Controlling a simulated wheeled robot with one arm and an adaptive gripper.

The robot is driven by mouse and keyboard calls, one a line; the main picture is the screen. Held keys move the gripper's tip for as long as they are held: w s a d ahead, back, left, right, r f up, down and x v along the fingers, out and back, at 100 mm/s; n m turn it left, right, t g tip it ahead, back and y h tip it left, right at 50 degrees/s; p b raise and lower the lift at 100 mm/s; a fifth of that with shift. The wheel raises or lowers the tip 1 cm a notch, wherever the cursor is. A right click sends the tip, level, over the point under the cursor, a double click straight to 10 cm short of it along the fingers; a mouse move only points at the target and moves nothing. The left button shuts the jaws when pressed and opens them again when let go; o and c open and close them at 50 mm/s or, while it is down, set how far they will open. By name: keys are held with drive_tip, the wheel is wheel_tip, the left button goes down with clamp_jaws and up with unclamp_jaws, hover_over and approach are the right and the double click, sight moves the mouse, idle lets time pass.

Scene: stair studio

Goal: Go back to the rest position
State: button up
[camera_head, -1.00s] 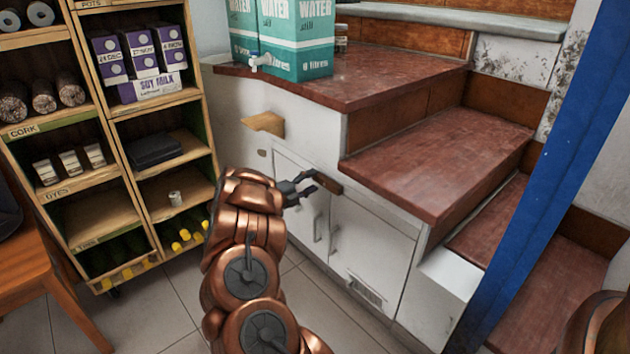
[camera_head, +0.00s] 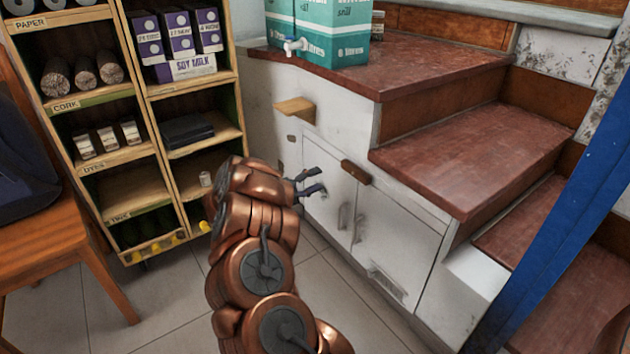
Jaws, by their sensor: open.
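My gripper (camera_head: 318,182) is at the end of my copper-coloured arm, near the middle of the view. Its two dark fingers are apart and point right, with nothing between them. In the picture it lies over the white cabinet door (camera_head: 328,205) under the stairs, left of a small brown wooden block (camera_head: 355,172) on the cabinet front. I cannot tell how far the fingers are from the door.
A wooden shelf rack (camera_head: 130,155) with soy milk boxes (camera_head: 180,45) stands at left, beside an orange wooden chair (camera_head: 60,235). Teal water boxes (camera_head: 335,30) stand on the red-brown stair top (camera_head: 420,70). A blue post (camera_head: 560,220) slants at right. Floor tiles (camera_head: 165,295) are clear at lower left.

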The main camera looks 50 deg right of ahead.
idle(0.3)
drive_tip(key=w+a+r+n+t+y+p, duration=0.4)
drive_tip(key=w+a+r+n+t+p, duration=0.25)
drive_tip(key=w+a+r, duration=0.45)
drive_tip(key=w+a+r+n+t+y+p, duration=0.3)
drive_tip(key=w+a+r+n+t+p, duration=0.35)
drive_tip(key=w, duration=0.65)
drive_tip(key=a+r+n+t+y+p, duration=0.5)
drive_tip(key=a+r+n+y+p, duration=0.4)
drive_tip(key=a+r, duration=1.4)
drive_tip(key=s+a+r+n+g+y+p, duration=0.3)
drive_tip(key=s+a+n+p, duration=0.15)
drive_tip(key=s+a, duration=0.35)
drive_tip(key=s+a+r+n+g+y+p, duration=0.2)
drive_tip(key=s+a+n+y+p, duration=0.3)
drive_tip(key=s, duration=0.6)
drive_tip(key=s+d+r+n+g+h+p, duration=0.2)
drive_tip(key=s+g+p, duration=0.1)
drive_tip(key=s, duration=0.8)
drive_tip(key=s+d+r+n+g+h+p, duration=0.2)
drive_tip(key=s+d+n+g+p, duration=0.1)
drive_tip(key=s, duration=0.8)
drive_tip(key=s+d+r+n+g+h+p, duration=0.2)
drive_tip(key=s+g+p, duration=0.1)
drive_tip(key=s, duration=0.9)
drive_tip(key=shift+d+n+g+h+p, duration=0.3)
drive_tip(key=shift+n+g+p, duration=0.1)
drive_tip(key=shift+p, duration=0.5)
